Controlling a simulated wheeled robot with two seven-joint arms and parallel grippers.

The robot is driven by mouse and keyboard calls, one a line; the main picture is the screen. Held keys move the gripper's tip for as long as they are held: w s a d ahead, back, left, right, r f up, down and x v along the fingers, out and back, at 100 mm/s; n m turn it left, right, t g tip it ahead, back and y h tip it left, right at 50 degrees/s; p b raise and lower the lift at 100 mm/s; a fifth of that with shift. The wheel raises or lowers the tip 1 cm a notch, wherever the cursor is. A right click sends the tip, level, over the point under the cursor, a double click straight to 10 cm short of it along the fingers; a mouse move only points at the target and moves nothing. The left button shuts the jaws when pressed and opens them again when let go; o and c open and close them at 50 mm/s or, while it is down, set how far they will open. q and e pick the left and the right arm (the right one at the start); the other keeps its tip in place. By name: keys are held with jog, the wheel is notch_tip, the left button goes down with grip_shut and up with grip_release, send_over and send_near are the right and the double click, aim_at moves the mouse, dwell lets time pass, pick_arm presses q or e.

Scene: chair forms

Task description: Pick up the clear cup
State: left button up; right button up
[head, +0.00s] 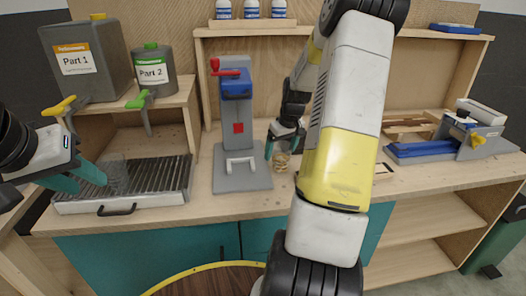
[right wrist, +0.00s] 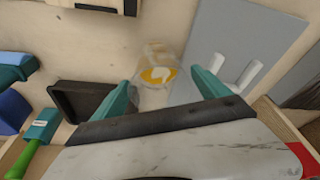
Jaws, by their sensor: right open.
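The clear cup (head: 281,162) stands on the workbench, just right of the grey press base. In the right wrist view the cup (right wrist: 158,68) is see-through, with something orange and white showing in it. My right gripper (head: 284,143) is over the cup, pointing down, its teal fingers apart. In the wrist view the cup lies just beyond and between the fingertips (right wrist: 163,88), and neither finger is seen to press on it. My left gripper (head: 78,178) is at the far left, above the grated tray, with its teal fingers apart and nothing between them.
The grey press (head: 238,110) with a red lever stands close left of the cup. A grated metal tray (head: 120,198) is further left, below the Part 1 jug (head: 75,60) and Part 2 jug (head: 152,72). A black bin (right wrist: 85,103) shows in the wrist view. A blue-based vise (head: 430,148) stands right.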

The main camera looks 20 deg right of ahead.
jog(key=shift+x, duration=0.85)
jog(key=shift+c, duration=0.5)
jog(key=c, duration=1)
jog(key=shift+o, duration=0.2)
jog(key=shift+r, duration=0.1)
